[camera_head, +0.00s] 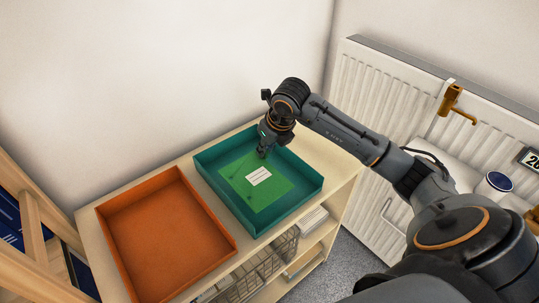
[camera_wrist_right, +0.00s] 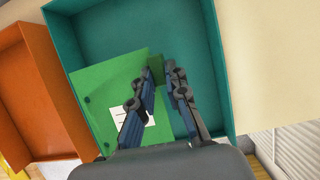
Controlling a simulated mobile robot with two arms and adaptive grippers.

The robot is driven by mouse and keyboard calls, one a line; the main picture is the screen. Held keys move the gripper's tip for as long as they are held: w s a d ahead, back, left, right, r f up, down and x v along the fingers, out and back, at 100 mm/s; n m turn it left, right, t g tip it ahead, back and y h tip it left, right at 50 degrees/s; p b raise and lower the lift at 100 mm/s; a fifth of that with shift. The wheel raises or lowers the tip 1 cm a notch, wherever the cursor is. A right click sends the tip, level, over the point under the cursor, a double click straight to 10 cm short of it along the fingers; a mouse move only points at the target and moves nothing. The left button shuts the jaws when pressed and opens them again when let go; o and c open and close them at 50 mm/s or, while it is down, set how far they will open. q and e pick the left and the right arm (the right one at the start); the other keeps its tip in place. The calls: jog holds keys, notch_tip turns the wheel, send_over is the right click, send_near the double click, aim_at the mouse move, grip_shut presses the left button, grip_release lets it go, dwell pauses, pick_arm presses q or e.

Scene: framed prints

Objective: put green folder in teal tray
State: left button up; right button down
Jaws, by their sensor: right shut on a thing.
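The green folder (camera_head: 266,197) with a white label lies inside the teal tray (camera_head: 287,210), within its walls. In the right wrist view the folder (camera_wrist_right: 98,82) lies at a slant over the tray's floor (camera_wrist_right: 140,28). My right gripper (camera_head: 263,153) reaches down into the tray at the folder's far edge. In the wrist view its fingers (camera_wrist_right: 163,70) are shut on a small dark green tab of the folder. The fingers partly cover the folder, and I cannot tell whether all of it rests flat on the floor. My left gripper is not in view.
An empty orange tray (camera_head: 170,235) stands left of the teal tray on the wooden shelf top (camera_head: 93,225). Wire baskets (camera_head: 262,262) and papers fill the shelves below. A white radiator (camera_head: 375,85) is at right, and a wooden frame (camera_head: 35,225) is at left.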

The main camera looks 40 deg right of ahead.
jog(key=d+f, duration=0.1)
jog(key=w+d+f, duration=0.1)
jog(key=f, duration=0.1)
jog(key=shift+w+d+f, duration=0.1)
jog(key=shift+w+d, duration=0.05)
notch_tip(320, 180, down, 2)
jog(key=shift+w+d+f+p, duration=0.1)
jog(key=shift+f+p, duration=0.1)
jog(key=shift+p, duration=0.5)
jog(key=shift+f, duration=0.4)
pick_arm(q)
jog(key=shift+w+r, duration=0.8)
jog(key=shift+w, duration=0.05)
pick_arm(e)
jog(key=shift+f, duration=0.2)
jog(key=c, duration=1.3)
grip_release()
jog(key=shift+c, duration=0.2)
